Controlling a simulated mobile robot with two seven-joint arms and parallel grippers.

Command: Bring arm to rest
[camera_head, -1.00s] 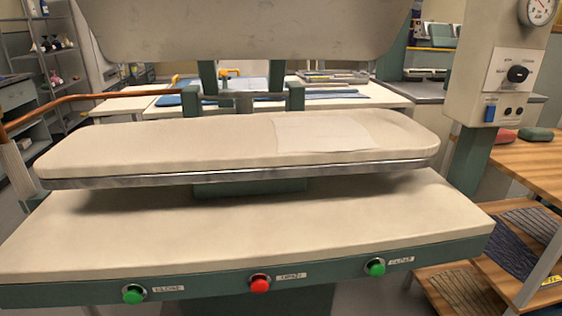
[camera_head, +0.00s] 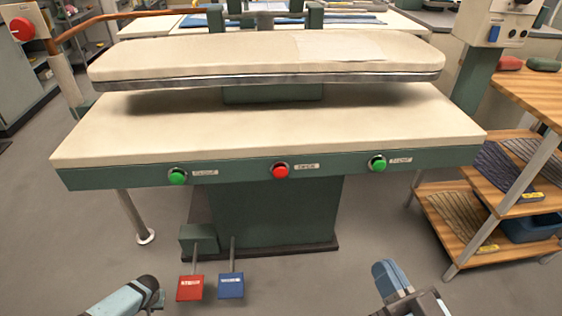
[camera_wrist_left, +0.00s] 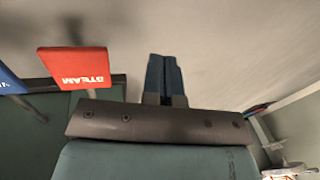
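My left arm (camera_head: 125,298) comes in at the bottom left of the head view, beside the pedals; its fingertips do not show there. In the left wrist view the left gripper (camera_wrist_left: 164,78) has its two blue fingers side by side, shut with nothing between them. My right gripper (camera_head: 391,277) is at the bottom, right of centre, in the head view. Its blue fingers lie close together and look shut and empty. Both grippers are low, in front of the press and apart from it.
The press has a padded lower table (camera_head: 270,128) and a narrower board (camera_head: 220,58) with a pale cloth (camera_head: 342,46) on it. A red pedal (camera_head: 190,288) and a blue pedal (camera_head: 231,286) stand on the floor. A wooden shelf unit (camera_head: 470,228) is at the right. Grey floor is free in front.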

